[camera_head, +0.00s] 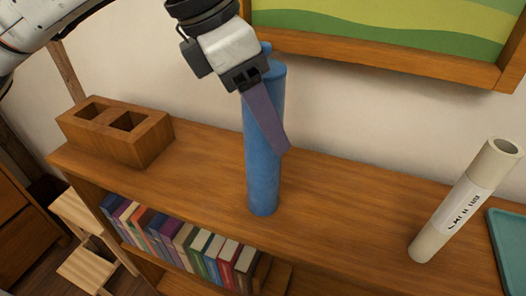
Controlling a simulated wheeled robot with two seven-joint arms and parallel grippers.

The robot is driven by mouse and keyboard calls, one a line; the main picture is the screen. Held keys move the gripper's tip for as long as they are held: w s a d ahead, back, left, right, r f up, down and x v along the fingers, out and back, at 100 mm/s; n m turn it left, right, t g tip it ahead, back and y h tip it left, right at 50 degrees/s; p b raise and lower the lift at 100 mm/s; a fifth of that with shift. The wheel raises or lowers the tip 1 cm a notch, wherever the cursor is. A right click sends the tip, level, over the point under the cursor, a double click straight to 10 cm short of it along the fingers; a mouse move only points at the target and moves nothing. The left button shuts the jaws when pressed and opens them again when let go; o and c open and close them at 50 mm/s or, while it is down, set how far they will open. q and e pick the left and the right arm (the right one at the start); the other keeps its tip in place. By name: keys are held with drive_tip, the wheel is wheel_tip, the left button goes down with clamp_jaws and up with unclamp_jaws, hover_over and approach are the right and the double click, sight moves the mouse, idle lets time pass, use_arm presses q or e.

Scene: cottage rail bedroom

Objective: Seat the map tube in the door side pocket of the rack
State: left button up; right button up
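A blue tube (263,180) stands upright on the wooden shelf top, near the middle of the view. A cream tube (437,228) with a white lettered label and an open top stands at the right. I cannot tell which is the map tube. The wooden rack (142,153), a block with two square pockets, sits at the left end of the shelf top. My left gripper (260,84) is at the blue tube's upper part. A flat purple-grey strip (268,122) slants down across the tube from it. Its grip is not clear. My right gripper is out of view.
The shelf top (330,220) is clear between the blue and cream tubes. A teal tray (508,245) lies at the right edge. Several books (185,248) stand on the shelf below. A framed picture (390,58) hangs on the wall behind.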

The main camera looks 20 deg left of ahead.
use_arm(q)
drive_tip(key=shift+r, duration=0.1)
drive_tip(key=c, duration=1.3)
